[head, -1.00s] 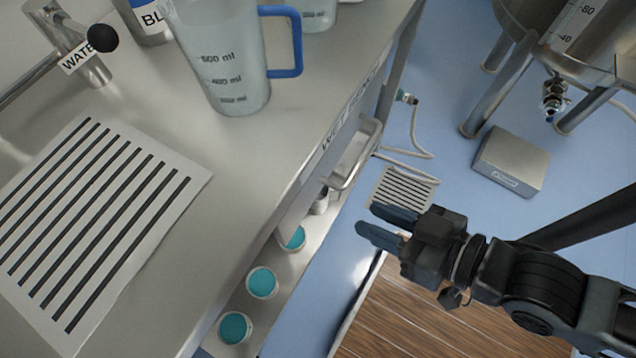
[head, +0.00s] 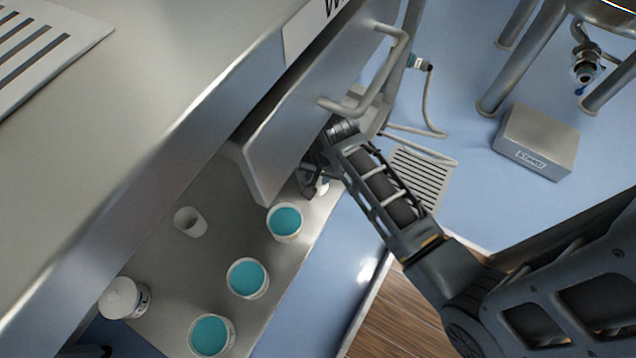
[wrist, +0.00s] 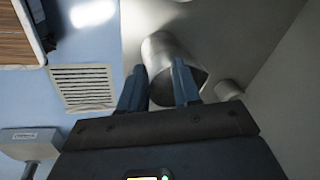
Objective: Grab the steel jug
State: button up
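The steel jug (wrist: 166,50) is a shiny metal cylinder in the wrist view, with its open mouth toward my gripper. My gripper (wrist: 158,88) is open, its two blue fingers apart. The left finger overlaps the jug's left edge, and the right finger lies across its mouth. I cannot tell whether either finger touches the jug or is inside it. In the head view my gripper (head: 317,180) is low at the lower shelf, beside the drawer front. Its fingers and the jug are mostly hidden there.
The lower shelf (head: 165,245) holds several teal-topped tubs (head: 285,222), a small cup (head: 190,221) and a white-lidded jar (head: 124,298). The drawer front with its handle (head: 372,80) overhangs my gripper. A grey box (head: 537,140) and a floor grille (head: 420,178) lie to the right.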

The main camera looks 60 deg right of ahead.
jog(key=shift+w+d+f+m+g+b, duration=0.1)
jog(key=shift+d+f+m+g+b, duration=0.25)
jog(key=shift+d+f+b, duration=1.1)
jog(key=shift+s+d+f+m+g+b, duration=0.1)
jog(key=shift+d+f+m+g+b, duration=0.45)
jog(key=shift+f, duration=1.45)
jog(key=shift+w+d+f+g+b, duration=0.1)
jog(key=shift+d+f+g+b, duration=0.1)
jog(key=shift+d+f+b, duration=1.15)
jog(key=shift+a+f, duration=0.25)
jog(key=shift+f, duration=0.05)
grip_shut()
